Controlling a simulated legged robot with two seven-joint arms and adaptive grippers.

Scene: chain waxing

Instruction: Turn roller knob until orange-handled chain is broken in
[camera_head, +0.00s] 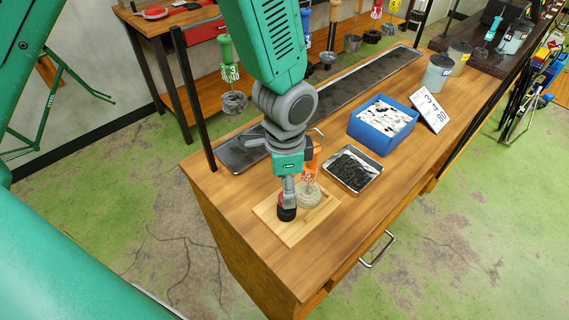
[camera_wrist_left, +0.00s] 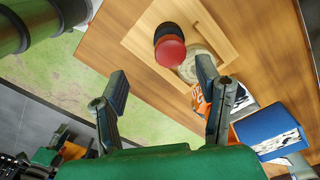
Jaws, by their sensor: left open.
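The roller knob, black with a red top, shows beneath my gripper in the head view (camera_head: 287,212) and ahead of the fingers in the left wrist view (camera_wrist_left: 170,48). It stands on a pale wooden board (camera_head: 282,235). A pale coiled chain (camera_head: 309,197) lies beside it, below an orange handle (camera_head: 308,162); the handle is partly hidden by a finger in the wrist view (camera_wrist_left: 200,100). My left gripper (camera_head: 288,186) is just above the knob. Its fingers are spread in the wrist view (camera_wrist_left: 162,78), with nothing between them. My right gripper is not in view.
A metal tray of dark material (camera_head: 376,176) and a blue bin of white pieces (camera_head: 373,137) stand near the board. A numbered white sign (camera_head: 431,112) and lidded grey containers (camera_head: 437,74) stand farther back. The tabletop's front right is clear.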

